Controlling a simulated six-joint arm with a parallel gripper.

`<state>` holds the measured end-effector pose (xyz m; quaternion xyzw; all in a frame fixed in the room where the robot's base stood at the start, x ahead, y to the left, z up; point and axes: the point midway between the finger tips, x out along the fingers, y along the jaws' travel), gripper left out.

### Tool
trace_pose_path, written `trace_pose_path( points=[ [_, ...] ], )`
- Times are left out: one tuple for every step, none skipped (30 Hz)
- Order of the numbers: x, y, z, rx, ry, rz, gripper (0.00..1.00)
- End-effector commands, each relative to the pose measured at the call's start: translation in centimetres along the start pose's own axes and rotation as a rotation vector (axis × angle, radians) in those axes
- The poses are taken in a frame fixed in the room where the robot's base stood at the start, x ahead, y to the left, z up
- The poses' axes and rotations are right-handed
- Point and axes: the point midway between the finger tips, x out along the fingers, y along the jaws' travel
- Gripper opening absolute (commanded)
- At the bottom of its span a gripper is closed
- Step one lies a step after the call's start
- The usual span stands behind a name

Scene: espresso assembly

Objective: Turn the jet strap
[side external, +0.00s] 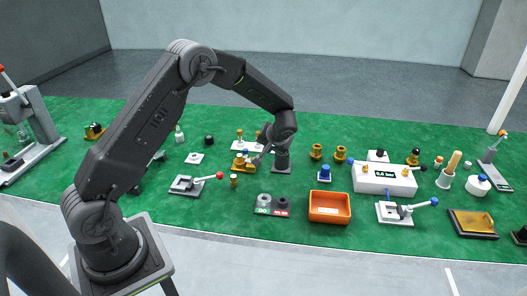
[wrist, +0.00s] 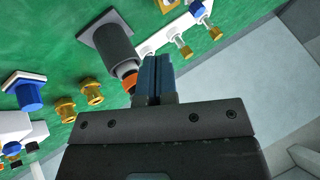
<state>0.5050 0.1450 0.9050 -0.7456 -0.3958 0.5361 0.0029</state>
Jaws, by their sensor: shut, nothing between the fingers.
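I cannot pick out the jet strap for certain in either view. In the wrist view my gripper (wrist: 156,60) has its blue fingers shut together, with nothing between them. Beside the fingers, on their left, is a dark cylinder (wrist: 106,42) on a square plate, with a white and orange end. The fingers look close to that orange end; contact cannot be told. In the side view the dark cylinder (side external: 281,161) stands below my wrist.
A white rail (side external: 247,146) with gold fittings stands just behind. Two gold fittings (side external: 316,152) and a blue part on a white base (side external: 324,173) are to the right. An orange bin (side external: 329,207) and a red-handled clamp (side external: 186,185) are in front.

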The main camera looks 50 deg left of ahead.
Motion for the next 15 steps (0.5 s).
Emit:
trace_pose_path(
  points=[
    [-0.8, 0.0, 0.0, 0.001, 0.002, 0.001, 0.0],
    [-1.1, 0.0, 0.0, 0.001, 0.002, 0.0, 0.0],
    [-1.4, 0.0, 0.0, 0.0, 0.001, 0.0, 0.0],
    [-1.6, 0.0, 0.0, 0.0, 0.0, 0.0, 0.0],
    [-1.8, -0.1, 0.0, -0.005, -0.001, -0.001, 0.0],
    [-2.0, -0.1, -0.2, -0.027, -0.005, -0.004, 0.0],
    [-2.2, -0.3, -0.6, -0.061, -0.011, -0.009, 0.0],
    [-2.4, -0.5, -1.0, -0.111, -0.021, -0.016, 0.0],
    [-2.7, -0.9, -1.8, -0.203, -0.04, -0.028, 0.0],
    [-3.0, -1.3, -2.5, -0.289, -0.059, -0.04, 0.0],
    [-3.4, -1.7, -3.2, -0.387, -0.081, -0.053, 0.0],
    [-3.9, -2.3, -4.2, -0.527, -0.116, -0.072, 0.0],
    [-4.4, -2.7, -4.8, -0.632, -0.144, -0.086, 0.0],
    [-4.9, -3.1, -5.4, -0.733, -0.173, -0.101, 0.0],
    [-5.6, -3.6, -6.2, -0.858, -0.211, -0.119, 0.0]
  ],
)
